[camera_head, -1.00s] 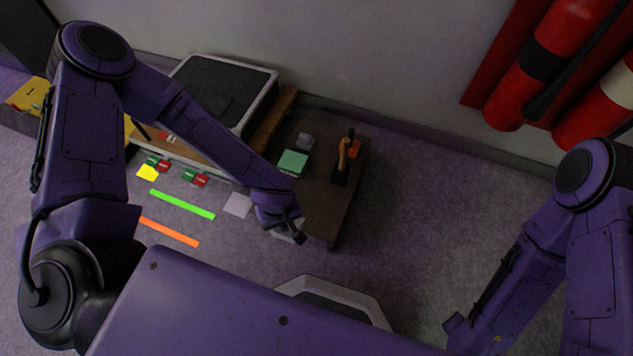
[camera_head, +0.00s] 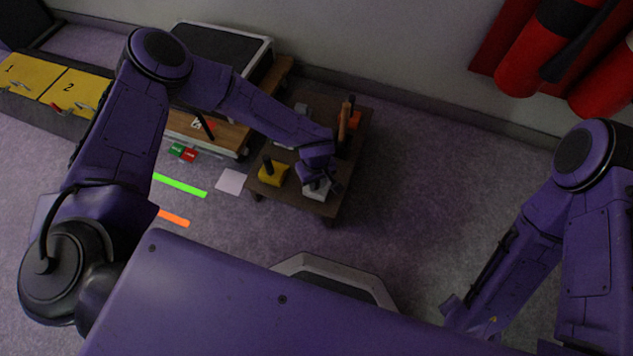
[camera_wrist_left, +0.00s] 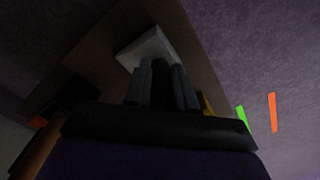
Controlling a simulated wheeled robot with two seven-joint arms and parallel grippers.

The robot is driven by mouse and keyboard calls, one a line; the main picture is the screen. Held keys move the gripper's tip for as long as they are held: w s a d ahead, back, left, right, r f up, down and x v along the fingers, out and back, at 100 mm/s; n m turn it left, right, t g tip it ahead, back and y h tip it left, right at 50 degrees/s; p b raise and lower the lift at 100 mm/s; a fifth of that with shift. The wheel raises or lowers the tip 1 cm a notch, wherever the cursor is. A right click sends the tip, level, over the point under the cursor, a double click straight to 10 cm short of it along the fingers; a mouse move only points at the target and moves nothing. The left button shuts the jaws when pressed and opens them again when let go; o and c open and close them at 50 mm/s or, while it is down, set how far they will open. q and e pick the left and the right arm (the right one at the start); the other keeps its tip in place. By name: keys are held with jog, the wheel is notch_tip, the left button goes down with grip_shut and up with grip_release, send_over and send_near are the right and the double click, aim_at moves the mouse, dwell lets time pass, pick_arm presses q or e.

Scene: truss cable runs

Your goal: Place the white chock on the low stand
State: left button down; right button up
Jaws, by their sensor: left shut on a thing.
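The white chock (camera_head: 317,189) is at the near edge of the dark brown low stand (camera_head: 330,207), at my left gripper (camera_head: 324,184). The left gripper is shut on the chock, and its fingers partly cover it. In the left wrist view the pale chock (camera_wrist_left: 148,48) shows just beyond the dark fingertips (camera_wrist_left: 160,70), with the brown stand top (camera_wrist_left: 95,60) behind it. I cannot tell whether the chock touches the stand top. My right arm shows at the right, but its gripper is out of view.
A yellow block with a dark peg (camera_head: 273,173) stands on the stand, left of the chock. An orange-handled tool (camera_head: 343,125) stands upright at the back. A wooden bench (camera_head: 222,131) lies left. Open carpet (camera_head: 430,180) lies right of the stand.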

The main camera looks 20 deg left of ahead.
pick_arm(q)
jog(key=c, duration=0.9)
grip_release()
jog(key=shift+c, duration=0.2)
notch_tip(320, 180, up, 12)
jog(key=p, duration=0.5)
jog(key=shift+r, duration=0.1)
